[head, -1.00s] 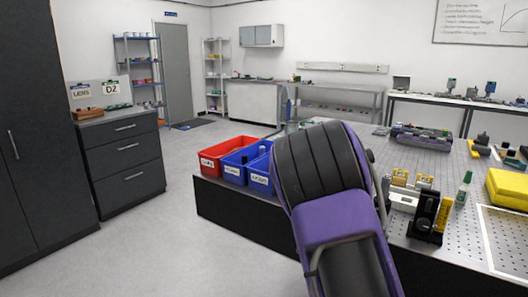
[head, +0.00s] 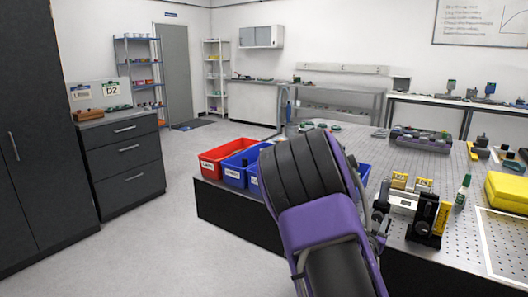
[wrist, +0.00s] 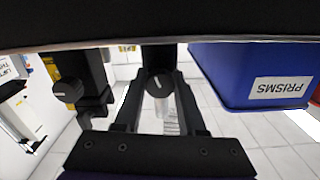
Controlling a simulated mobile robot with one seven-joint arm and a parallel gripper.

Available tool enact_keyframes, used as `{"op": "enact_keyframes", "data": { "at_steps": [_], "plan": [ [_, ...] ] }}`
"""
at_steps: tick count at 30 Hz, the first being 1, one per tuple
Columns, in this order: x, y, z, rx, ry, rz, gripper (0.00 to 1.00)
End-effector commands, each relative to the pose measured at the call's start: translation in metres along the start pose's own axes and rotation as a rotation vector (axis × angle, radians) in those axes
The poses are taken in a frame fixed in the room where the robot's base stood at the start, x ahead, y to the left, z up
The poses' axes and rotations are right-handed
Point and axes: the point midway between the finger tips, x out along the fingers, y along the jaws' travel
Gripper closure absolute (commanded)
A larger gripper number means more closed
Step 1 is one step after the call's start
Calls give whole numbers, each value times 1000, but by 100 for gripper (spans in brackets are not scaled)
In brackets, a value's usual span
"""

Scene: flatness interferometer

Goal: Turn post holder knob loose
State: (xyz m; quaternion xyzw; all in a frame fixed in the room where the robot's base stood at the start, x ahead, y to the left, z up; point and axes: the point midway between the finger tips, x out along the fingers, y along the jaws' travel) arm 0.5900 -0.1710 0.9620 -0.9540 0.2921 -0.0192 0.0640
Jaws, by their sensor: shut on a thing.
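In the wrist view, a round black knob (wrist: 159,84) with a pale line across its face sits at the front of a dark post holder (wrist: 157,55). My gripper (wrist: 160,76) has its two dark fingers on either side of this knob and is shut on it. The pale line stands nearly upright, slightly tilted. A second black knob (wrist: 68,91) on a dark mount is to the left, apart from my fingers. In the head view my arm hides most of the gripper and the held knob.
A blue bin labelled PRISMS (wrist: 245,75) is close on the right in the wrist view. A black mount with a yellow part (head: 424,218), a green-capped bottle (head: 462,190) and a yellow case (head: 507,190) stand on the perforated table. A red bin (head: 220,158) is at its left edge.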

Motion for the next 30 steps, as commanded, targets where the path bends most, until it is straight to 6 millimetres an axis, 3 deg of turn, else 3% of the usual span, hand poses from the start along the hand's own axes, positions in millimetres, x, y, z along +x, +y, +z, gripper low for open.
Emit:
{"op": "enact_keyframes", "data": {
  "at_steps": [18,30],
  "plan": [
    [2,-1,-4,-604,7,-1,100],
    [3,-1,-4,-694,11,1,100]
  ]
}}
